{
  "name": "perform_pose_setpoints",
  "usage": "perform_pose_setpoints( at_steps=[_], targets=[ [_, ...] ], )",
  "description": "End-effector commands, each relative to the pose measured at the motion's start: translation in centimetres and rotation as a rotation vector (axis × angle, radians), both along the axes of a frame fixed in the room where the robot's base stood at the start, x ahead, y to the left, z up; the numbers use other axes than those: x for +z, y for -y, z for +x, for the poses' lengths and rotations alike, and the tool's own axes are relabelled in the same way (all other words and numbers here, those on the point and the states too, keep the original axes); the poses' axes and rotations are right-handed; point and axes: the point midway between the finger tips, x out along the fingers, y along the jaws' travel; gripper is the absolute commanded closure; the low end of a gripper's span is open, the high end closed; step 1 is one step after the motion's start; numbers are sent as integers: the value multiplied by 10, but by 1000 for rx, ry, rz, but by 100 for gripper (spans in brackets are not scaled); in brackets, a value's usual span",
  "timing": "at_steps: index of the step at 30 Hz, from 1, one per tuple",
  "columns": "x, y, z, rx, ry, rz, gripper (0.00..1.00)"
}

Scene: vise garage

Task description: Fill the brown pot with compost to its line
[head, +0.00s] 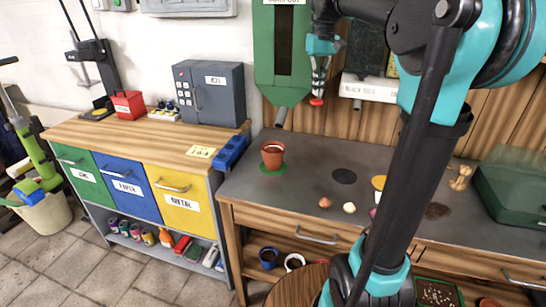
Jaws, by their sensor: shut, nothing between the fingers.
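The brown pot (273,157) stands upright on a green round mat (265,170) on the grey worktop. Its inside looks dark; its line and any fill level are too small to tell. The green compost hopper (267,70) hangs on the wall above, with a dark front window (284,45) and a grey spout (281,118) above the pot, apart from it. My gripper (317,94) points down just right of the hopper and is shut. A red tip (316,101) shows at its fingertips; I cannot tell if they touch it.
A green case (515,190) stands far right. My arm hides part of the worktop.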

Motion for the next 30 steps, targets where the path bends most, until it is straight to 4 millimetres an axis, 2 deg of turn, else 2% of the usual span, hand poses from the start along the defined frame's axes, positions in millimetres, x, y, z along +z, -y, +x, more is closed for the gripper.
perform_pose_setpoints(
  at_steps=[10, 30],
  targets=[
    [-2, 0, 0, 0, 0, 0, 100],
    [-32, 0, 0, 0, 0, 0, 100]
  ],
)
